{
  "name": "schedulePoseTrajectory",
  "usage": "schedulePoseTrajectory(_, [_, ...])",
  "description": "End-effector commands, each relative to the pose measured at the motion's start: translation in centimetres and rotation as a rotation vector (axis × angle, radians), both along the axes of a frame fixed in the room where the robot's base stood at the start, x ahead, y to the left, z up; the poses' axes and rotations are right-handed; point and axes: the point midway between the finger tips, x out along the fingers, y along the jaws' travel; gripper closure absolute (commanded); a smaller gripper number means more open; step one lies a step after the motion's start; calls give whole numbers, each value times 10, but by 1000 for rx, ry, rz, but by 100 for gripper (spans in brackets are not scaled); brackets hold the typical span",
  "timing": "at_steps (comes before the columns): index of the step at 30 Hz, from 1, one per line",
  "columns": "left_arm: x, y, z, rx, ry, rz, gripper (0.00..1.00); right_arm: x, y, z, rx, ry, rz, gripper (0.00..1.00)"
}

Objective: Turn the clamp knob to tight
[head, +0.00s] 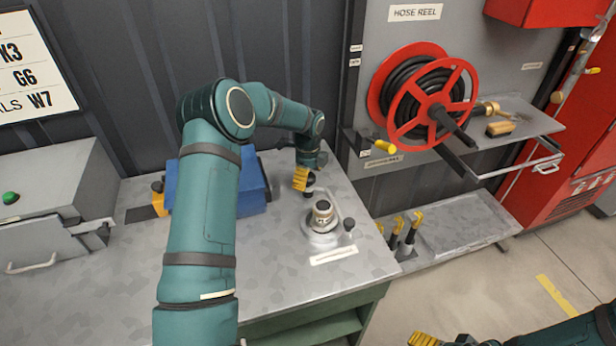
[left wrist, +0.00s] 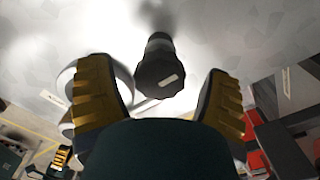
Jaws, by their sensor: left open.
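A black knob with a pale mark on its face (left wrist: 161,73) lies between the two yellow-padded fingers of my open left gripper (left wrist: 160,95) in the left wrist view. There is a gap on both sides of it. In the head view my left gripper (head: 305,180) is pointed down over the bench, just behind the silver coupling (head: 322,213) on its round base. A second black knob (head: 349,224) stands at the right of that base. My right gripper (head: 425,340) shows only partly at the bottom edge, so its jaw state is unclear.
A blue box (head: 245,185) stands behind my left arm, and a grey case (head: 50,190) at the left. A hose reel (head: 425,95) and a shelf with yellow-handled tools (head: 405,230) are at the right.

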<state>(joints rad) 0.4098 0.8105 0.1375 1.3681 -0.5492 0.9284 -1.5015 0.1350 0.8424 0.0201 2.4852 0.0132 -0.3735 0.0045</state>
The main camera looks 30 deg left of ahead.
Motion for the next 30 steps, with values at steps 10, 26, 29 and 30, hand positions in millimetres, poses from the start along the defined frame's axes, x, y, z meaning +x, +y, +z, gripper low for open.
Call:
schedulePoseTrajectory(10, [1, 0, 53, 1, -6, 0, 21, 0, 0, 0, 0, 0, 0, 12])
schedulePoseTrajectory(26, [0, 0, 119, 0, -1, -1, 21, 0, 0, 0, 0, 0, 0, 12])
schedulePoseTrajectory(29, [0, 0, 120, 0, -1, -1, 21, 0, 0, 0, 0, 0, 0, 12])
schedulePoseTrajectory(30, [0, 0, 120, 0, -1, -1, 21, 0, 0, 0, 0, 0, 0, 12])
